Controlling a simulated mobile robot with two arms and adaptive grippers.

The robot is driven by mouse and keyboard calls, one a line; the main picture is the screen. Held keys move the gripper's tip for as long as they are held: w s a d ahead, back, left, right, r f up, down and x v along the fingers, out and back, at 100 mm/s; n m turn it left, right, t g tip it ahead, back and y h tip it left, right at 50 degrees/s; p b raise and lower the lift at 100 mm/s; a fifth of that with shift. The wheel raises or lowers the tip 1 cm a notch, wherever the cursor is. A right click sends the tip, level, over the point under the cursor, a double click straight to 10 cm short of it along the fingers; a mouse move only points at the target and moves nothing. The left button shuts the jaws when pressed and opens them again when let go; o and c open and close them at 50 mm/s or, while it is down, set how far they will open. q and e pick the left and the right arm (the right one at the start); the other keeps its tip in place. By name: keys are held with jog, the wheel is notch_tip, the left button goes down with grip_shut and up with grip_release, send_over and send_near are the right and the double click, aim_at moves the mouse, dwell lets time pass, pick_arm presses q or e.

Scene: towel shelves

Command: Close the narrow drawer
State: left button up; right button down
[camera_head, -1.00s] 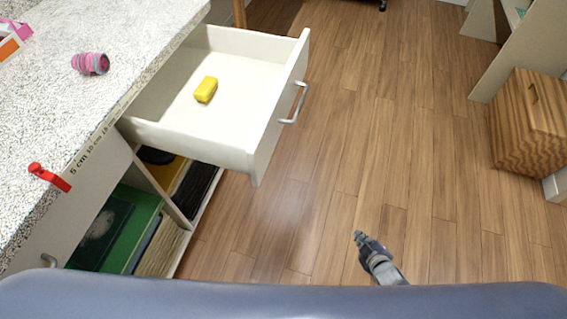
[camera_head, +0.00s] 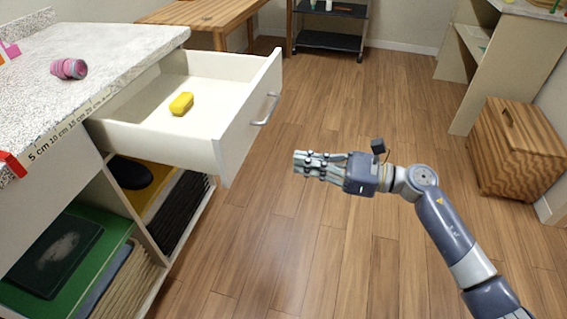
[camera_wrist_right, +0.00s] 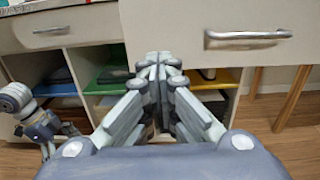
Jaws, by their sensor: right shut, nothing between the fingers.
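The white narrow drawer (camera_head: 250,119) is pulled out from under the speckled counter in the head view, with a silver handle (camera_head: 267,109) on its front. A yellow block (camera_head: 181,104) lies inside it. My right gripper (camera_head: 300,162) is shut and empty, to the right of the drawer front and apart from it, pointing left towards the cabinet. In the right wrist view its fingers (camera_wrist_right: 158,62) meet, with the drawer front (camera_wrist_right: 222,18) and handle (camera_wrist_right: 248,36) at the upper right. My left gripper (camera_wrist_right: 55,128) seems to show at the left edge there, its fingers unclear.
The counter (camera_head: 110,45) holds a pink-grey roll (camera_head: 68,68) and a red clip (camera_head: 12,164). A wooden box (camera_head: 515,150) stands at the right. The floor between is clear.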

aim_at(237, 150)
jog(key=x, duration=1.1)
jog(key=shift+w+a+p, duration=0.15)
jog(key=shift+a+p, duration=0.05)
jog(key=shift+p, duration=0.1)
pick_arm(q)
jog(key=shift+f, duration=1.25)
pick_arm(e)
jog(key=shift+w+a, duration=0.2)
jog(key=shift+a, duration=0.5)
